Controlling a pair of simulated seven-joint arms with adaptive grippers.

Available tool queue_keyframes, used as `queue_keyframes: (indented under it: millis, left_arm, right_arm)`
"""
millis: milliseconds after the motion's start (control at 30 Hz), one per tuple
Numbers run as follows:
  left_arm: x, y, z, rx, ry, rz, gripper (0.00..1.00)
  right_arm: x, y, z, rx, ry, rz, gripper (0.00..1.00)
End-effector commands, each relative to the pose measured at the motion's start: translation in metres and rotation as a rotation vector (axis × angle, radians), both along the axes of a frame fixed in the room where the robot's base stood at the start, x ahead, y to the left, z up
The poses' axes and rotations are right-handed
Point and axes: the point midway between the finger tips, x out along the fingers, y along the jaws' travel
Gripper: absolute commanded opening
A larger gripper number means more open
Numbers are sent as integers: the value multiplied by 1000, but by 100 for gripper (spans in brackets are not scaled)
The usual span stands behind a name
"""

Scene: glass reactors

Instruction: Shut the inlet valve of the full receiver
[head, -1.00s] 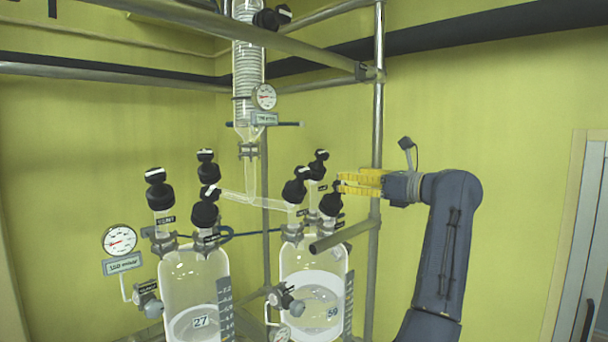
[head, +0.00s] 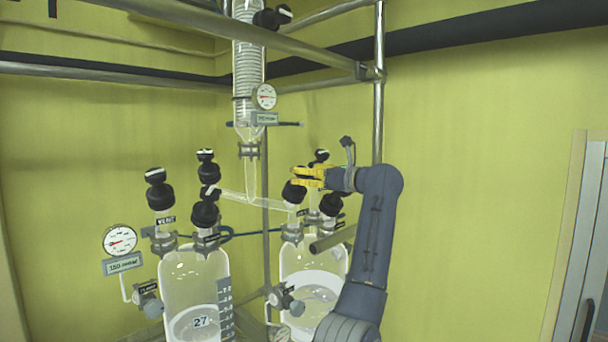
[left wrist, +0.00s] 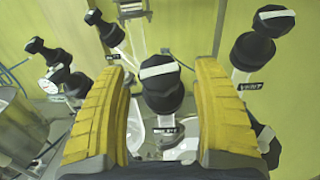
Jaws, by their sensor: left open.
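The right receiver (head: 300,260) holds liquid up to a higher level than the left receiver (head: 190,275). Its front-left valve has a black knob (head: 291,193) with a white bar on top and a small label I cannot read surely. My left gripper (head: 300,178) is open at this knob in the head view and covers its top. In the left wrist view the knob (left wrist: 160,85) stands between the two yellow fingers, with a gap on each side. The white bar on it lies roughly crosswise, slightly tilted. The receiver's body is partly hidden by my arm.
Close by are a back valve (head: 320,157) and a right-hand valve (head: 331,205). A valve labelled VENT (left wrist: 253,50) stands just right of the fingers in the wrist view. A glass condenser (head: 248,85) hangs above, and a steel post (head: 379,90) stands behind my arm.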

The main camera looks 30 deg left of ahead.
Motion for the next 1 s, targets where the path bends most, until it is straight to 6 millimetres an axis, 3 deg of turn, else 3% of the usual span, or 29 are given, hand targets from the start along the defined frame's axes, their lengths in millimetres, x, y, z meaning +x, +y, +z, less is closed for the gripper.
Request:
queue_keyframes:
  millis: [200,600,1000]
  left_arm:
    - [2,13,0,-1,-1,0,67]
    - [3,15,0,0,-1,0,66]
    - [2,15,0,0,0,0,19]
  right_arm:
    - [0,0,0,0,0,0,44]
    - [0,0,0,0,0,0,44]
    - [0,0,0,0,0,0,44]
